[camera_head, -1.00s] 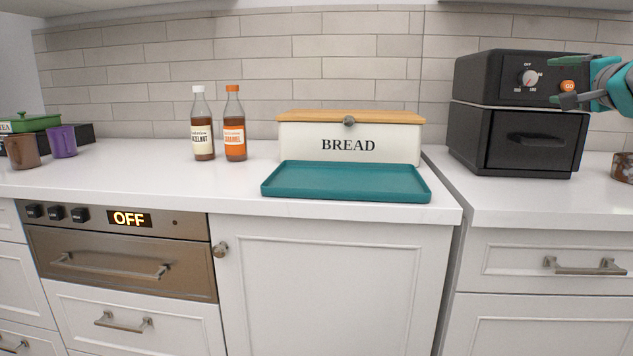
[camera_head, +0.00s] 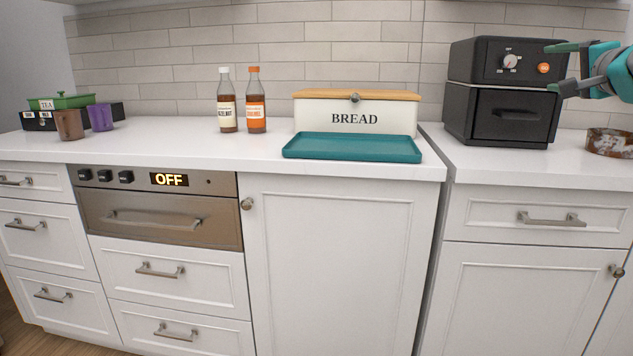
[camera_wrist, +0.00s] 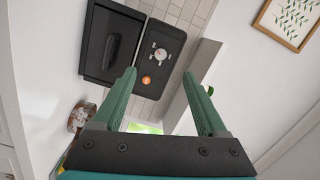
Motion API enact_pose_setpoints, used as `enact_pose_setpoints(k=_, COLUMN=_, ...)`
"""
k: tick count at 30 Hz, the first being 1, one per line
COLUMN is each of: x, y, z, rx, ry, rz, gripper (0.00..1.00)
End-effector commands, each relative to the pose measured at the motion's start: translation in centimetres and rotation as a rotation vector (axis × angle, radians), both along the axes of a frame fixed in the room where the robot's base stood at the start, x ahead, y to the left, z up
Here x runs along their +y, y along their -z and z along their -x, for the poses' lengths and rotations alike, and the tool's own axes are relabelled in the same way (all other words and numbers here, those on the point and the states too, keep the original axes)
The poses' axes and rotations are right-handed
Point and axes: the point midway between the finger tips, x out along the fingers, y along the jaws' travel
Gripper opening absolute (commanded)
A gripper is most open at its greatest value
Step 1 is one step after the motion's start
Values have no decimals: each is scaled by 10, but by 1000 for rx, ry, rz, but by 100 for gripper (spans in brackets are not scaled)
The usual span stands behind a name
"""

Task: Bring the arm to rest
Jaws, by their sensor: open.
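My gripper (camera_head: 556,67) is at the right edge of the head view, in front of the right side of the black air fryer (camera_head: 503,113). Its jaws are apart and hold nothing. In the wrist view my gripper (camera_wrist: 166,92) shows two green fingers spread wide with nothing between them. The air fryer (camera_wrist: 104,48) appears tilted beyond the fingers, with its dial and orange button. Part of my arm is cut off by the right edge of the head view.
A round brown patterned container (camera_head: 609,143) stands on the right counter. A teal tray (camera_head: 352,148) lies before the bread box (camera_head: 356,114). Two syrup bottles (camera_head: 241,101) stand left of it. Mugs (camera_head: 69,124) and a tea box stand far left. The left counter has clear room.

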Motion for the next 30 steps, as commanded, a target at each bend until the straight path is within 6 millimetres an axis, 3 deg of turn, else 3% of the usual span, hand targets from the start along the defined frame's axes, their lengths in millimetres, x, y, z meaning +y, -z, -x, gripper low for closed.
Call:
enact_pose_setpoints(k=8, x=56, y=22, z=-14, rx=86, ry=-95, rz=62, gripper=75)
enact_pose_setpoints(k=14, x=117, y=57, z=-23, rx=191, ry=-202, rz=136, gripper=75)
enact_pose_setpoints(k=16, x=147, y=74, z=-23, rx=242, ry=-256, rz=173, gripper=75)
enact_pose_setpoints(k=20, x=214, y=122, z=-15, rx=370, ry=-380, rz=272, gripper=75)
enact_pose_setpoints(k=23, x=265, y=169, z=2, rx=487, ry=-488, rz=356, gripper=75)
enact_pose_setpoints(k=27, x=321, y=238, z=41, rx=655, ry=-629, rz=478, gripper=75)
enact_pose_setpoints(k=30, x=351, y=288, z=79, rx=781, ry=-728, rz=562, gripper=75)
